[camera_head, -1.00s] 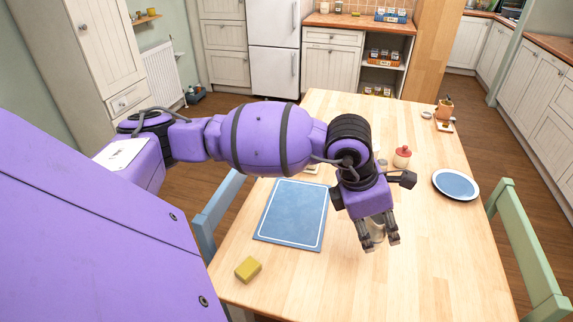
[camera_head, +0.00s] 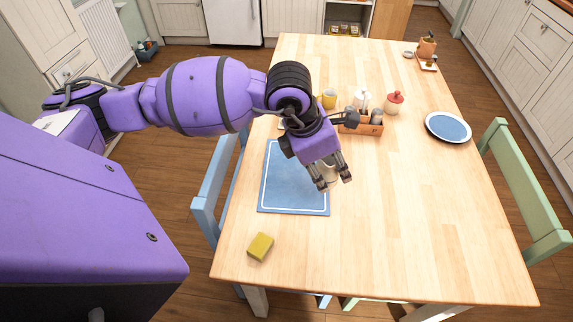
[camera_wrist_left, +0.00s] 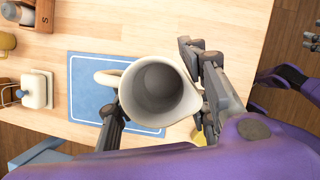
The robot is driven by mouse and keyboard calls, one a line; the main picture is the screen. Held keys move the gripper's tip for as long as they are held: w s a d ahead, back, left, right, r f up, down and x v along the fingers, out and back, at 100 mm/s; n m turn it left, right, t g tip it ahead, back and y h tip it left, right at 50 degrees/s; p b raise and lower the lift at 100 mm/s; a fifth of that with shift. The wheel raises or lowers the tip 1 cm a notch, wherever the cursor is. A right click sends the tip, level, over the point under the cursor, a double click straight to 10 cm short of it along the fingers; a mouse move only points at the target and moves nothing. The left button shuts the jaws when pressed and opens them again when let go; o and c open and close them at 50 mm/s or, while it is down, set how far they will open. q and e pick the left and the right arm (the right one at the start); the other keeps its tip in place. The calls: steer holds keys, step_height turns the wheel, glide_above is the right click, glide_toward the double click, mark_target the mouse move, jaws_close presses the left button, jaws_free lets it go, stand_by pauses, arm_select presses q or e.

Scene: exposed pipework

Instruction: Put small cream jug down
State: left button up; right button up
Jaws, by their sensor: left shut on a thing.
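The small cream jug (camera_wrist_left: 158,90) is between the fingers of my left gripper (camera_wrist_left: 158,97) in the left wrist view, its open top facing the camera and its handle to the left. It looks empty. In the head view the jug (camera_head: 330,172) is mostly hidden behind my left gripper (camera_head: 332,184), which is shut on it. The gripper is over the right edge of the blue placemat (camera_head: 290,195). I cannot tell how high the jug is above the table. My right gripper is not clearly in the head view; a dark gripper (camera_wrist_left: 312,42) shows at the right edge of the wrist view.
A wooden caddy (camera_head: 362,128) with shakers, a red-lidded pot (camera_head: 394,103) and a yellow mug (camera_head: 329,99) stand behind the gripper. A blue plate (camera_head: 448,127) is at the right. A yellow sponge (camera_head: 260,246) lies at the front left. The table's front right (camera_head: 430,240) is clear.

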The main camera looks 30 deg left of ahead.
arm_select(q)
steer(key=shift+a, duration=0.45)
steer(key=w+a+f, duration=0.2)
steer(key=a+f, duration=0.1)
steer(key=w+a+f, duration=0.3)
steer(key=a, duration=0.1)
steer(key=w+a+f, duration=0.2)
steer(key=a+f, duration=0.1)
steer(key=shift+w+a+p, duration=0.2)
steer(key=shift+w+p, duration=0.1)
steer(key=shift+p, duration=0.1)
steer(key=shift+w+a+f, duration=0.25)
steer(key=shift+a+f, duration=0.1)
steer(key=shift+f, duration=0.1)
step_height(320, 180, down, 3)
steer(key=shift+w+a+f, duration=0.1)
steer(key=shift+w, duration=0.05)
arm_select(e)
steer(key=shift+w+a+r, duration=0.1)
steer(key=shift+w+r, duration=0.5)
steer(key=shift+r, duration=0.1)
arm_select(q)
steer(key=shift+f, duration=0.1)
arm_select(e)
steer(key=shift+s, duration=0.1)
